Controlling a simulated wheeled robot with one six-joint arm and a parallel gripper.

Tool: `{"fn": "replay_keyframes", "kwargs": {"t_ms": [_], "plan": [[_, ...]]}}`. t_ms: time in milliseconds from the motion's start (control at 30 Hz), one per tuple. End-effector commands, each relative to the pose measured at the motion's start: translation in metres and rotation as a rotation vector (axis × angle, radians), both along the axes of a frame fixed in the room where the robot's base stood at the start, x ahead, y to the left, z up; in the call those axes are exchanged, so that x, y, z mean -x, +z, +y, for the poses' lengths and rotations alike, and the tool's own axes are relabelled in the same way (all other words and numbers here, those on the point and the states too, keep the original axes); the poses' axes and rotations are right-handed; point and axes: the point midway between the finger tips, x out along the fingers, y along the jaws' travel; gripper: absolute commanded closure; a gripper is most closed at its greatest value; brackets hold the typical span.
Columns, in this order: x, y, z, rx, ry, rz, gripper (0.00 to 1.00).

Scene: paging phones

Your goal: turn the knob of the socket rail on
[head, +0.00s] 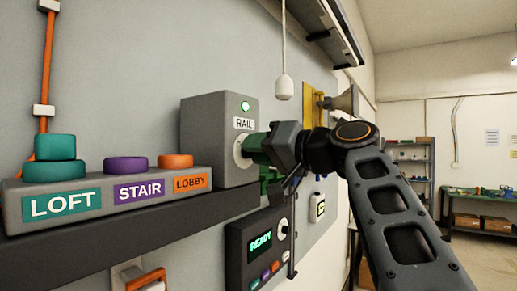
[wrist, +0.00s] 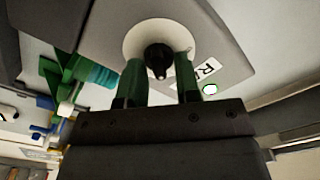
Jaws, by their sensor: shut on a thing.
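The socket rail's control is a grey box (head: 208,140) on the wall shelf, labelled RAIL (head: 243,123). Its small lamp (head: 245,106) glows green, and it also shows lit in the wrist view (wrist: 210,89). A black knob (wrist: 158,57) stands out from a round white plate (wrist: 137,40) on the box's face. My gripper (head: 251,149) has green fingers and reaches the plate from the right. In the wrist view, the fingers (wrist: 160,70) are shut on the knob, one on each side. In the head view, the gripper hides the knob.
Left of the box, a grey console (head: 110,203) carries teal, purple and orange buttons labelled LOFT, STAIR and LOBBY. A dark READY panel (head: 261,246) hangs below. The room is open at the right, before shelves (head: 411,168).

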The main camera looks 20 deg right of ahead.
Motion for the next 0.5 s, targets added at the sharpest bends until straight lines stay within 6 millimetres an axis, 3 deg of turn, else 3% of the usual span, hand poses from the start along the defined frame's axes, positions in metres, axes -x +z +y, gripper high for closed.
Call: {"fn": "replay_keyframes", "kwargs": {"t_ms": [500], "plan": [[0.0001,0.0012,-0.0005,-0.086,-0.002,0.056,0.93]]}}
